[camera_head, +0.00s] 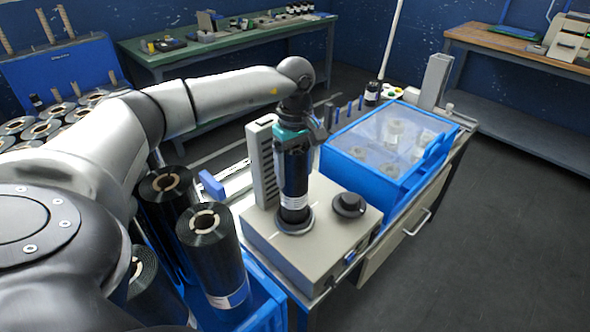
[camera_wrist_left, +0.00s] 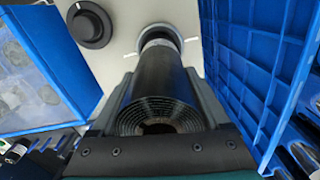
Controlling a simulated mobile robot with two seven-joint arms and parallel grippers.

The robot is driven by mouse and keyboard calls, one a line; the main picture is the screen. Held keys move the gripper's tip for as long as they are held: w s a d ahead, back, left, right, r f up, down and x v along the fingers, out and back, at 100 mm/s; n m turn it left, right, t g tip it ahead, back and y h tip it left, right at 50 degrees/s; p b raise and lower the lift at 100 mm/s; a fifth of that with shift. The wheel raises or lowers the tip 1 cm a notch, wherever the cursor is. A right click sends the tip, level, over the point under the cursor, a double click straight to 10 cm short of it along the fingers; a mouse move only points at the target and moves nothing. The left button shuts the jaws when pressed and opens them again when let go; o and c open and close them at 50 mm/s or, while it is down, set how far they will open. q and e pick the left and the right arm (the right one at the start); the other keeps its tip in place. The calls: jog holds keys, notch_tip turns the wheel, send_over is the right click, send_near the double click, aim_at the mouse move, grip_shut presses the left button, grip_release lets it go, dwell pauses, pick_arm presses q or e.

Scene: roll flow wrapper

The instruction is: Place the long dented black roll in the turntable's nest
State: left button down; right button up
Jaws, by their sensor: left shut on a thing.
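My left gripper (camera_head: 292,138) is shut on a long black roll (camera_head: 294,178) and holds it upright near its top. The roll has a white label band near its lower end. It also shows in the left wrist view (camera_wrist_left: 158,85), running away between the two fingers (camera_wrist_left: 160,115). Its lower end is at the turntable's round dark nest (camera_head: 294,224) on top of the beige machine. I cannot tell whether the end rests in the nest or hovers just above it. No dent shows from these angles. My right gripper is out of view.
A black knob (camera_head: 348,204) sits beside the nest on the beige machine (camera_head: 262,238). A vented upright panel (camera_head: 261,160) stands behind. A blue bin (camera_head: 360,188) with a clear lid is at right. More black rolls (camera_head: 212,255) stand in a blue crate (camera_head: 270,312) at front left.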

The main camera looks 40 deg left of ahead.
pick_arm(q)
jog(key=shift+r, duration=0.15)
grip_release()
jog(key=shift+f, duration=0.2)
jog(key=shift+r, duration=0.1)
notch_tip(320, 180, up, 12)
jog(key=shift+r+p, duration=0.1)
jog(key=shift+p, duration=0.65)
